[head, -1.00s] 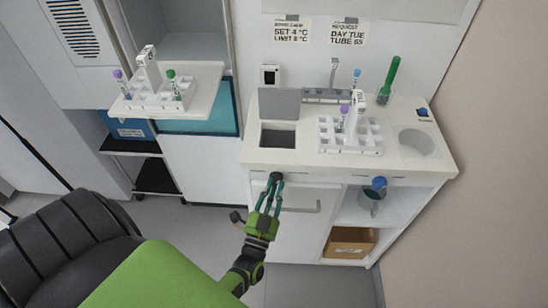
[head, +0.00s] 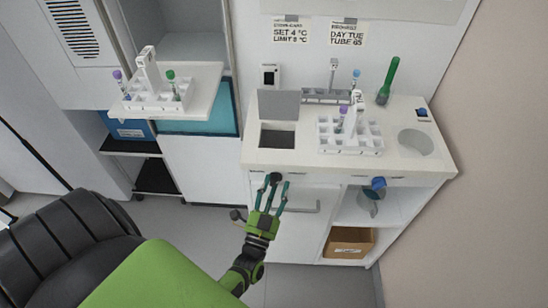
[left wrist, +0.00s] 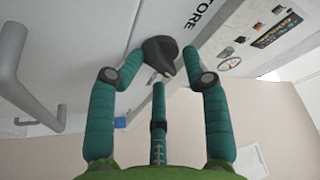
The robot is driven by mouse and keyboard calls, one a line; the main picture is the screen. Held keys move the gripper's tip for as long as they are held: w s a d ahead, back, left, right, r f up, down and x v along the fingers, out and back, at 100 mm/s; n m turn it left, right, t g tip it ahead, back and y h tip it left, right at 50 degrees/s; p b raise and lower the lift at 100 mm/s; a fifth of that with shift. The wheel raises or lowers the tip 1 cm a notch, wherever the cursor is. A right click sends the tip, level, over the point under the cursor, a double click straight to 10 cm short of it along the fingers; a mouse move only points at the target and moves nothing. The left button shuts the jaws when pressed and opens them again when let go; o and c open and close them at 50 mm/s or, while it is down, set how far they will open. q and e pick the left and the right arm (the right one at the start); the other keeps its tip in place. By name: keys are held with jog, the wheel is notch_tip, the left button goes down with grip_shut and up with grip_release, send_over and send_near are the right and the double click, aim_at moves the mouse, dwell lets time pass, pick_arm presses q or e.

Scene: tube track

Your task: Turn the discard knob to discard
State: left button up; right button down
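The dark discard knob (head: 276,177) is on the cabinet front just under the counter edge. In the left wrist view the knob (left wrist: 160,52) is between my fingertips, with a light pointer-like edge at its lower side. Letters ending in "TORE" (left wrist: 204,14) are printed beside it. My left gripper (head: 274,186) is open, its teal fingers spread around the knob; in the left wrist view the gripper (left wrist: 160,62) shows small gaps at the knob's sides. I cannot tell whether any fingertip touches it. My right gripper is not in view.
A bar handle (head: 303,209) is on the cabinet door just right of the gripper. Above is the counter (head: 262,160) with a square opening (head: 278,137) and a white tube rack (head: 368,142). A second blue-topped item (head: 378,183) is further right.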

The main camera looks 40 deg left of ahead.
pick_arm(q)
jog(key=v, duration=0.8)
dwell(0.4)
